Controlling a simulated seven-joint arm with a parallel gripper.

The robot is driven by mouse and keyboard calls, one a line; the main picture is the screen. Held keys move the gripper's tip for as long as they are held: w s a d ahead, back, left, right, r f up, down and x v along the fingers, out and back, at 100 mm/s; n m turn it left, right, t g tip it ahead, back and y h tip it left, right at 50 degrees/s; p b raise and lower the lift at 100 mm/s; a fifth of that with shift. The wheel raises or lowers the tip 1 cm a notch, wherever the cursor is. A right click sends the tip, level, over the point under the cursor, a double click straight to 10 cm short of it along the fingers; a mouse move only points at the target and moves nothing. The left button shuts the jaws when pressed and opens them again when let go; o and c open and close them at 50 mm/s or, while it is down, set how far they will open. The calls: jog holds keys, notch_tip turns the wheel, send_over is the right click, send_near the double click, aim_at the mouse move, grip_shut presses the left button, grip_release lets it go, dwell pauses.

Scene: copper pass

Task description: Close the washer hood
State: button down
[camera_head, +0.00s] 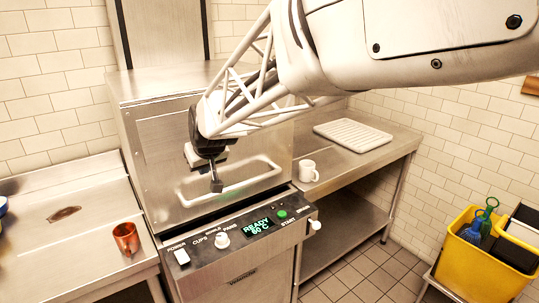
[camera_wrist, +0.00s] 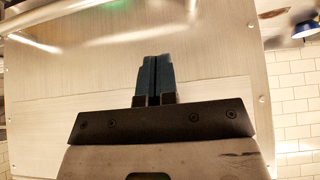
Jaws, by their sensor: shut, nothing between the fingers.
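The washer hood (camera_head: 165,165) is a boxy stainless steel cover with a long bar handle (camera_head: 262,165) across its front. It sits down low, right above the control panel (camera_head: 240,240), whose display reads "READY 60 C". My gripper (camera_head: 216,185) is in front of the hood near the handle, fingers pointing down, shut and empty. Whether it touches the handle cannot be told. In the wrist view, my closed fingers (camera_wrist: 154,75) show against the hood's plain metal front (camera_wrist: 80,70), with a bright bar along the top left.
A copper mug (camera_head: 126,238) stands on the left counter (camera_head: 60,255). A white mug (camera_head: 308,171) and a white rack (camera_head: 353,135) are on the right counter (camera_head: 385,160). A yellow mop bucket (camera_head: 475,262) stands at the lower right. A dark-edged column (camera_head: 165,35) rises behind the hood.

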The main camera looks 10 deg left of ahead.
jog(key=shift+v, duration=1.4)
jog(key=s+d+m+h, duration=0.15)
jog(key=s+d, duration=0.25)
jog(key=d, duration=1)
jog(key=s+d+m+h, duration=0.1)
jog(key=s+d+m, duration=0.25)
jog(key=d, duration=1.05)
jog(key=s+d+f+m+g+h, duration=0.1)
jog(key=s+d+f+m, duration=0.1)
jog(key=s+d, duration=0.7)
jog(key=s+d+f+m+g+h, duration=0.1)
jog(key=s+d+f+m, duration=0.1)
jog(key=s+d, duration=0.8)
jog(key=shift+f, duration=0.5)
jog(key=shift+h, duration=0.25)
